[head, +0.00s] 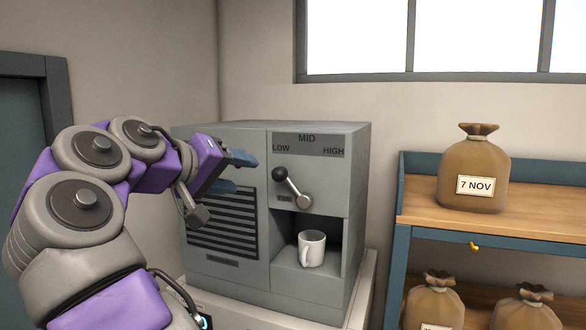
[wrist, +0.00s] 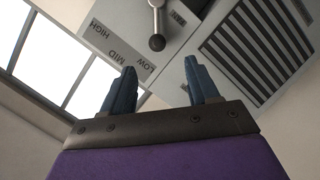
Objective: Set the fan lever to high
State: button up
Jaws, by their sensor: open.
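The fan lever (head: 291,188) is on the front of a grey machine (head: 228,150). It is a metal arm with a black knob, tilted up and left toward LOW. The label plate (head: 307,146) above it reads LOW, MID and HIGH, with HIGH at the right. My gripper (head: 236,172) is open and empty, in front of the machine's left panel, left of the knob and apart from it. In the wrist view the lever's knob (wrist: 157,43) shows beyond and between the two blue fingertips (wrist: 160,68).
A white mug (head: 312,248) stands in the recess below the lever. A slatted vent (head: 222,225) is on the left panel. A shelf (head: 490,220) at the right holds a brown bag (head: 473,165) marked 7 NOV, with more bags (head: 434,303) below. A window is above.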

aim_at(273, 174)
jog(key=shift+m, duration=0.3)
jog(key=x, duration=0.4)
jog(key=p+x, duration=0.1)
jog(key=x, duration=0.3)
jog(key=r+p+x, duration=0.1)
jog(key=x, duration=0.4)
jog(key=shift+w+a+f, duration=0.1)
jog(key=shift+w+a, duration=0.1)
jog(key=shift+w, duration=0.2)
jog(key=shift+w+d+f, duration=0.1)
jog(key=shift+w+d, duration=0.2)
jog(key=shift+d, duration=0.05)
jog(key=shift+f, duration=0.1)
grip_shut()
